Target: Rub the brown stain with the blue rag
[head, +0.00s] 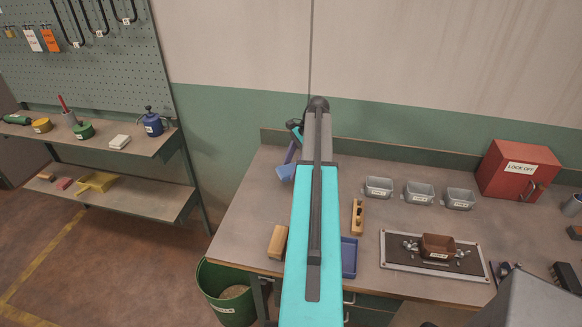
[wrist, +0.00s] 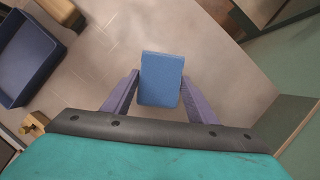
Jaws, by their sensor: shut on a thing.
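My gripper (wrist: 161,88) is shut on the blue rag (wrist: 161,78), which looks like a flat blue block between the two purple fingers in the wrist view. In the head view the rag (head: 285,173) shows just left of my arm, over the back left part of the workbench (head: 245,215). I cannot tell whether the rag touches the bench top. I see no clear brown stain in either view; my arm hides part of the bench, and the rag and gripper cover some of it in the wrist view.
A tan block (head: 277,241) lies at the front left of the bench. A blue tray (head: 349,257) and a wooden holder (head: 358,216) are right of my arm. Grey bins (head: 420,193), a framed tray (head: 392,263) and a red box (head: 518,171) stand farther right. A green barrel (head: 226,306) stands below.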

